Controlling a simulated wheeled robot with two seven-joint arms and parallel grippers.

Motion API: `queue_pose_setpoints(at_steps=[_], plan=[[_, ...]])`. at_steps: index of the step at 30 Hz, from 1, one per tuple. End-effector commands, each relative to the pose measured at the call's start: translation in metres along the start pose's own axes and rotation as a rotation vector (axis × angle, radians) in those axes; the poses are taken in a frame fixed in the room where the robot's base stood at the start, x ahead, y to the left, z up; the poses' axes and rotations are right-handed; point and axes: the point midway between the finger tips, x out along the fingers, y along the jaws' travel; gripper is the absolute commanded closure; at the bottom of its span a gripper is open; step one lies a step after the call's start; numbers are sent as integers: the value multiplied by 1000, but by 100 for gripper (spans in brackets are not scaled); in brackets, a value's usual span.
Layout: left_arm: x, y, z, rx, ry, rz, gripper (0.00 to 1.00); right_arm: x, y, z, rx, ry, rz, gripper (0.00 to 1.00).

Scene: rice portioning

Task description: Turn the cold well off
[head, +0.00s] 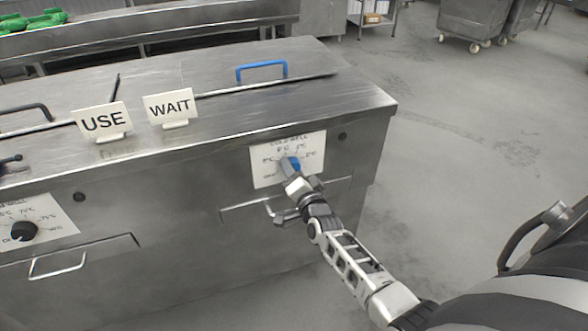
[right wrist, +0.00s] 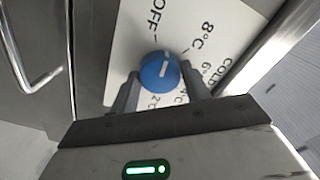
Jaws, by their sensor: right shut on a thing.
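The cold well's blue knob (head: 294,164) sits on a white dial plate (head: 264,178) on the right part of the steel counter's front. My right gripper (head: 293,172) is at this knob. In the right wrist view, the fingers (right wrist: 162,88) are shut on the blue knob (right wrist: 156,72), one on each side. The white line on the knob points up, between the OFF mark and the 8°C mark. Part of the dial lettering is hidden by the fingers and the knob. My left gripper is not in view.
A black knob (head: 24,231) sits on another dial plate at the left. USE (head: 103,121) and WAIT (head: 170,107) signs stand on the counter top. A blue lid handle (head: 262,70) is behind. A drawer handle (head: 278,215) sits just below my right gripper. Open floor lies right.

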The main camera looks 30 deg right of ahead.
Motion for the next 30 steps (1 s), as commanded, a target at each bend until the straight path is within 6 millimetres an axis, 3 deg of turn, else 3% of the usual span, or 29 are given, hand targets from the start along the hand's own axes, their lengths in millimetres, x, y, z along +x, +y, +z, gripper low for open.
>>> queue_pose_setpoints(at_steps=[15,30], plan=[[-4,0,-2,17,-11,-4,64,0,0,0,-364,-2,1,76],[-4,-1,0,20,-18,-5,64,0,1,1,-447,-1,1,76]])
